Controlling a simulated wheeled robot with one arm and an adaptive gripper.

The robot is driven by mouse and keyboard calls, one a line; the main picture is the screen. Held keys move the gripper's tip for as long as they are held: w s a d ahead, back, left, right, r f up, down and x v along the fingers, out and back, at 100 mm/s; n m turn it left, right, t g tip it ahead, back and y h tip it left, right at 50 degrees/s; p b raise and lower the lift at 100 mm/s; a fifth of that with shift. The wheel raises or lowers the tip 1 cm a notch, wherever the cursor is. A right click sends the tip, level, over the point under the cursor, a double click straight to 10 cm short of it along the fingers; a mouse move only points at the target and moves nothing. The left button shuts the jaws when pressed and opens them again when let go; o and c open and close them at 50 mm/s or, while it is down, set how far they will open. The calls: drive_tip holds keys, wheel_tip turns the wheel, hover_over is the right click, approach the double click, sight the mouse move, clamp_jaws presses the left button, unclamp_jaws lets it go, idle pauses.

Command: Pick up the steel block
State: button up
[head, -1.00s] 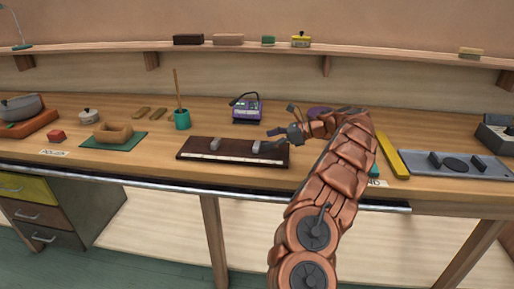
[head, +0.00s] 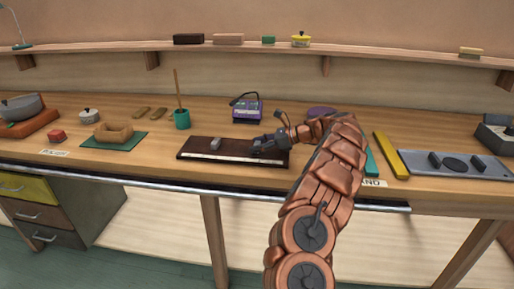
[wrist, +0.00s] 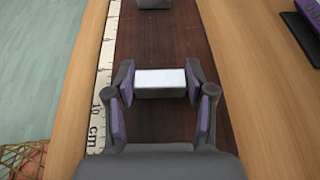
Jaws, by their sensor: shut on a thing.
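The steel block (wrist: 160,81) is a light grey, shiny rectangular block between my gripper's fingers in the wrist view. My gripper (wrist: 160,90) is shut on it, with a purple-padded finger at each end. In the head view my gripper (head: 258,146) is low over the right part of the dark brown board (head: 233,153), and its fingers mostly hide the block. I cannot tell whether the block touches the board. A second grey block (head: 216,144) stands on the board to the left, and its edge shows at the top of the wrist view (wrist: 154,4).
A ruler strip (wrist: 104,75) runs along the board's front edge. A purple device (head: 247,110) stands behind the board, and a teal cup (head: 182,119) with a stick is to its left. A yellow bar (head: 391,155) and a grey tray (head: 489,168) lie to the right.

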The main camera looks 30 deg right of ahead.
drive_tip(key=c, duration=0.6)
drive_tip(key=shift+c, duration=0.2)
drive_tip(key=shift+r, duration=1.9)
drive_tip(key=shift+s+a+f, duration=0.1)
drive_tip(key=shift+s+a, duration=0.15)
drive_tip(key=s+a+r+b, duration=0.1)
drive_tip(key=s+a+b, duration=0.1)
drive_tip(key=s+a, duration=0.7)
drive_tip(key=shift+s+a+r, duration=0.2)
drive_tip(key=shift+a, duration=1.3)
